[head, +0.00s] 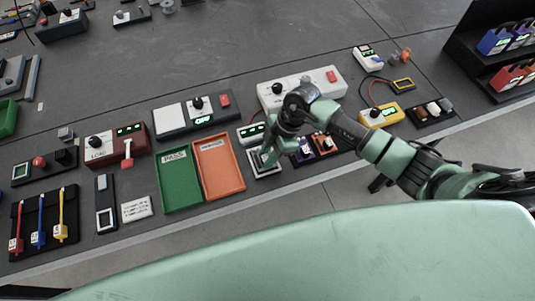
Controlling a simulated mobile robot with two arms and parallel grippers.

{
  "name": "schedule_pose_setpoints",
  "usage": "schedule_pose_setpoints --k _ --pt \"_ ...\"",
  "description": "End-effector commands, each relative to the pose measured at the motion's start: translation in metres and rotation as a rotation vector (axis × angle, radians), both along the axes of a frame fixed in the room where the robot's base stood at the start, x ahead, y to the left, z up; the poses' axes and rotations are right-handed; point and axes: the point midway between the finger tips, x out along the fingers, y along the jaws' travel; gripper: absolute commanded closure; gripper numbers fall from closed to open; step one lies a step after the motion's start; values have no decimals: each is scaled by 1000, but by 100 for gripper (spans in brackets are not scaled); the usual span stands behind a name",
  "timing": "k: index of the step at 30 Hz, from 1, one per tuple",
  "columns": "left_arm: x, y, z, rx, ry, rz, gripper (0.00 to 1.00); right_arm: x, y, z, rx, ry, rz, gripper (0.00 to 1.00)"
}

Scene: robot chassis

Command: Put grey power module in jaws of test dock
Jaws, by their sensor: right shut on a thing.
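My right gripper (268,157) reaches down from the right over a small dock with a green display (252,132) and a pale-framed base (265,172), which looks like the test dock. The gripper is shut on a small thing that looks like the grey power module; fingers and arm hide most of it. I cannot tell whether it touches the dock's jaws. My left gripper is not in view.
A green tray (180,183) and an orange tray (219,168), both empty, lie left of the dock. A white panel with a red button (331,77) stands behind my arm. A yellow meter (380,115) lies to the right.

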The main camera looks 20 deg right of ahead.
Motion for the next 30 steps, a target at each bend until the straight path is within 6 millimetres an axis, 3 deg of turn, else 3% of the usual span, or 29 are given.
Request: schedule_pose_setpoints --k 13,14,16,26,30 --pt "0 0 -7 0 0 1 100 0 0 -12 0 1 0 100" --pt "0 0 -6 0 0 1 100 0 0 -12 0 1 0 66" --pt "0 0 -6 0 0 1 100 0 0 -11 0 1 0 47" --pt "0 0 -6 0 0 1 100 0 -1 -10 -1 0 0 46" --pt "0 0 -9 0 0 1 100 1 -6 0 -2 -3 -1 46"
